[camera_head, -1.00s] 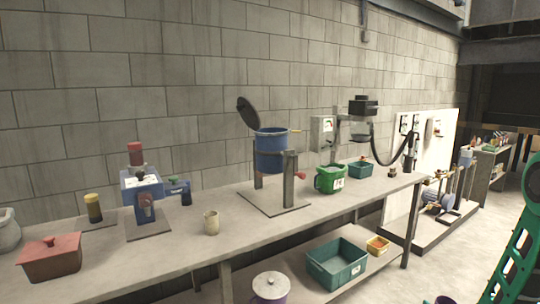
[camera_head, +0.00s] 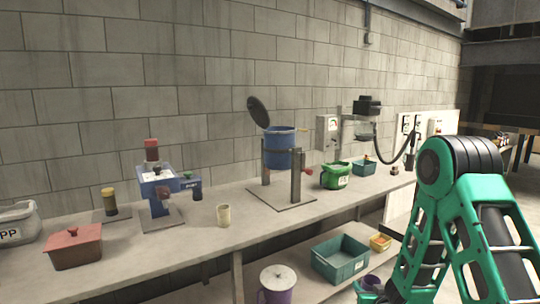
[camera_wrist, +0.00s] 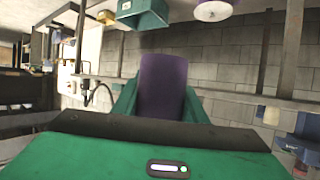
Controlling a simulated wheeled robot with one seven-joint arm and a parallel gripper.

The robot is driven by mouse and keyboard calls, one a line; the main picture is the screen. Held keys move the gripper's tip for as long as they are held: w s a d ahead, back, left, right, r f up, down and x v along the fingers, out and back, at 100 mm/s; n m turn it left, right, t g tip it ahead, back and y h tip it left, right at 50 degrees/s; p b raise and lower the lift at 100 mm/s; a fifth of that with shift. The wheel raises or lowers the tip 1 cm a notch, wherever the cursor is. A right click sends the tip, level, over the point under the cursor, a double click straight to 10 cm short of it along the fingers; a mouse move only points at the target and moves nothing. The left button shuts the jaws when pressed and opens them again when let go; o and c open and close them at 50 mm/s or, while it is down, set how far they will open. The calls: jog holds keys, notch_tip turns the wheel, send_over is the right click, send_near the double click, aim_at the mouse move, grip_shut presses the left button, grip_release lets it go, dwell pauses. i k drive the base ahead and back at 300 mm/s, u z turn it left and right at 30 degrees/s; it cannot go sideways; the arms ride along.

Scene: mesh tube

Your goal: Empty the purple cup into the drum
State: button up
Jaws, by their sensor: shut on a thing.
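The purple cup (camera_wrist: 163,80) is held between the green fingers of my gripper (camera_wrist: 160,103) in the wrist view. In the head view the cup (camera_head: 372,282) shows small at the bottom, low in front of the bench, by my green arm. Its contents are not visible. The drum (camera_head: 279,157) is a blue vessel hung between two grey posts on the bench. Its round black lid (camera_head: 258,111) stands open, tilted up at the left. The cup is well below and to the right of the drum, apart from it.
A teal bin (camera_head: 340,262) and white-lidded purple pot (camera_head: 277,284) sit lower down. My arm covers the right side.

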aim_at(278, 141)
jog(key=u, duration=0.05)
jog(key=i, duration=1)
jog(key=z, duration=0.05)
